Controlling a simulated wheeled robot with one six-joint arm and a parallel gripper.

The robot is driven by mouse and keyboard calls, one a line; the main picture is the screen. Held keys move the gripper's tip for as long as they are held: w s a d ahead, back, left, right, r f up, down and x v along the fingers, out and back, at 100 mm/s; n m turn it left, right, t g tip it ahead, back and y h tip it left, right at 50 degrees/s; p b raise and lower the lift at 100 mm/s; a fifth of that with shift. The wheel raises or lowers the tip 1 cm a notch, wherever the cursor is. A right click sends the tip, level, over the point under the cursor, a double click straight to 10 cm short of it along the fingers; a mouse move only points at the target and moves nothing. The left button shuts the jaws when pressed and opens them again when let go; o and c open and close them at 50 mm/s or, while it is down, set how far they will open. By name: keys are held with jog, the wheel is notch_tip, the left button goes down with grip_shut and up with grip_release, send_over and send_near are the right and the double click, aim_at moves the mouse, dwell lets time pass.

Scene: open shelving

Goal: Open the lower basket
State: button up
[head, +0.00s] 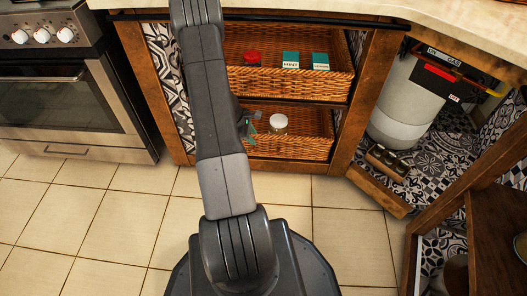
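The lower basket (293,149) is brown wicker and sits in the bottom of the open wooden cabinet, under the upper basket. It looks to be within the cabinet frame. A white jar with a pale lid (278,124) stands in it. My arm crosses in front and hides the basket's left part. A small dark piece that looks like part of my gripper (246,126) shows beside the arm, near the lower basket's left side. A bit of green shows there too. The fingers are mostly hidden, so I cannot tell whether they are open or touch the basket.
The upper wicker basket (290,84) holds a red item (252,57) and two green boxes (290,60). An oven (70,105) stands at left. At right, an open corner cabinet holds a gas cylinder (399,130).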

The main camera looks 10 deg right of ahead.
aim_at(264, 153)
jog(key=b+x, duration=0.4)
jog(key=x, duration=0.8)
jog(key=shift+d+f+b, duration=0.1)
jog(key=shift+f+b, duration=0.25)
jog(key=shift+f, duration=0.05)
jog(key=shift+c, duration=0.2)
grip_shut()
